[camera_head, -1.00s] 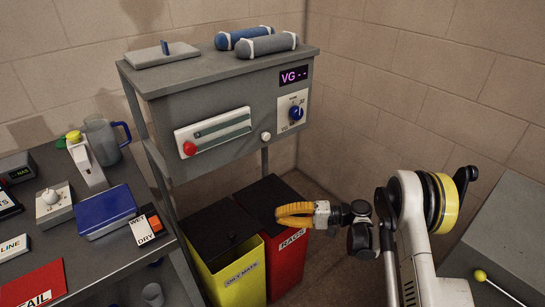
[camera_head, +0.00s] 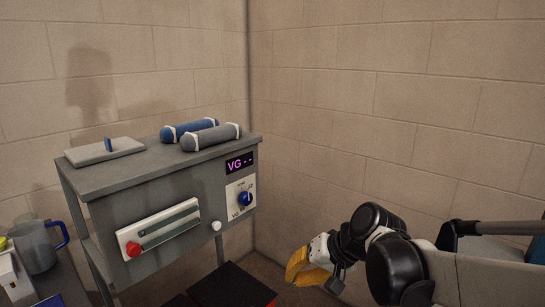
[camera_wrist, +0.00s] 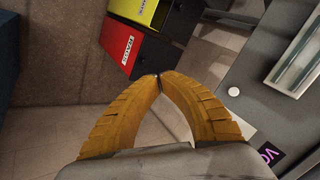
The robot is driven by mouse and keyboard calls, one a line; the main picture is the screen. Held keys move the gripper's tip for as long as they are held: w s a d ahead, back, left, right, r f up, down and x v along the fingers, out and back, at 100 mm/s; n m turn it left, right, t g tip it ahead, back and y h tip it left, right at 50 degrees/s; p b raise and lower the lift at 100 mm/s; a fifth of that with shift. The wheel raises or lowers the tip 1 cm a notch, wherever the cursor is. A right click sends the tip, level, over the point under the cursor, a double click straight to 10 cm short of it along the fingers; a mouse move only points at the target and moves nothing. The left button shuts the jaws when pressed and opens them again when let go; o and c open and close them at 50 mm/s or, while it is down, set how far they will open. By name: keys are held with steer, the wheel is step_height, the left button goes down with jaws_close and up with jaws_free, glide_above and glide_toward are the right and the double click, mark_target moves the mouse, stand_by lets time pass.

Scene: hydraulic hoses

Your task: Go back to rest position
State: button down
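My gripper (camera_head: 297,264) has yellow ribbed fingers and shows at the lower middle right of the head view, in front of the wall and right of the grey cabinet. In the wrist view the two fingertips of my gripper (camera_wrist: 160,77) meet, with nothing held between them. My black and white arm runs from it to the lower right of the head view.
The grey cabinet (camera_head: 180,215) carries a blue roll (camera_head: 190,129) and a grey roll (camera_head: 211,137). A red bin (camera_wrist: 121,46) and a yellow bin (camera_wrist: 133,10) show beyond the fingertips. Block walls close the corner.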

steer(key=s+d+n+t+h, duration=0.1)
steer(key=s+d+t+h, duration=0.35)
steer(key=s+d, duration=1.05)
steer(key=w+a+r+n+g+p, duration=0.2)
steer(key=w+a+n+p, duration=0.1)
steer(key=w+a, duration=0.55)
steer(key=w+a+r+n+g+p, duration=0.25)
steer(key=w+a, duration=0.35)
steer(key=a, duration=0.6)
steer(key=w+a+f+n+g+p, duration=0.1)
steer(key=a+f, duration=0.2)
steer(key=a, duration=0.3)
steer(key=w+a+f+n+p, duration=0.1)
steer(key=w+a+f, duration=0.15)
steer(key=a, duration=0.35)
steer(key=s+a+f+n+g+p, duration=0.1)
steer(key=s+a+f+n+g, duration=0.15)
steer(key=a+f, duration=0.95)
steer(key=shift+t, duration=0.45)
steer(key=b+x, duration=0.1)
steer(key=x, duration=0.3)
steer(key=b+x, duration=0.2)
steer(key=x, duration=0.1)
steer(key=b+x, duration=0.2)
steer(key=x, duration=0.2)
steer(key=shift+s+d+f, duration=0.15)
steer(key=shift+s+f, duration=0.1)
steer(key=shift+f, duration=0.15)
steer(key=shift+d+f, duration=0.1)
steer(key=shift+f, duration=0.25)
